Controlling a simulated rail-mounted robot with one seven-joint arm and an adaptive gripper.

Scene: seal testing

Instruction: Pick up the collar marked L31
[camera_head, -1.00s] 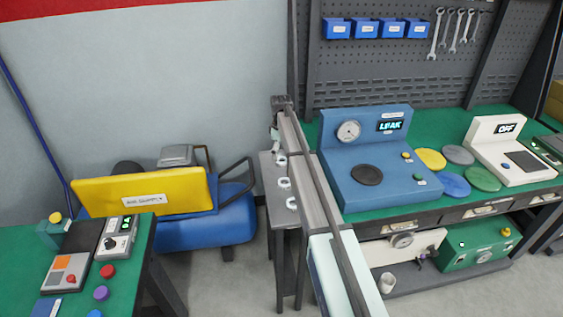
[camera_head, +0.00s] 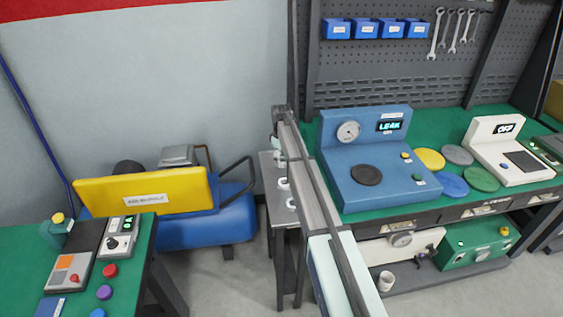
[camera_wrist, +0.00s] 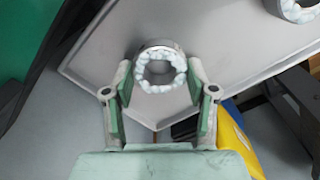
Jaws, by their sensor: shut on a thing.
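A metal collar with a white lumpy inner ring (camera_wrist: 160,68) sits between the fingertips of my gripper (camera_wrist: 160,82) in the wrist view. My gripper is shut on this collar, at a corner of the grey stand top (camera_wrist: 112,58). I cannot tell whether the collar still touches the stand. Another collar (camera_wrist: 298,6) is cut off at the top right. In the head view my arm partly covers the stand, with a middle collar (camera_head: 283,184) and a near collar (camera_head: 291,204) on it. No L31 marking is readable.
A blue leak tester (camera_head: 385,185) stands on the green bench right of the stand. A yellow and blue air supply unit (camera_head: 145,190) is to the left. A second green bench (camera_head: 130,255) with buttons is at the lower left.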

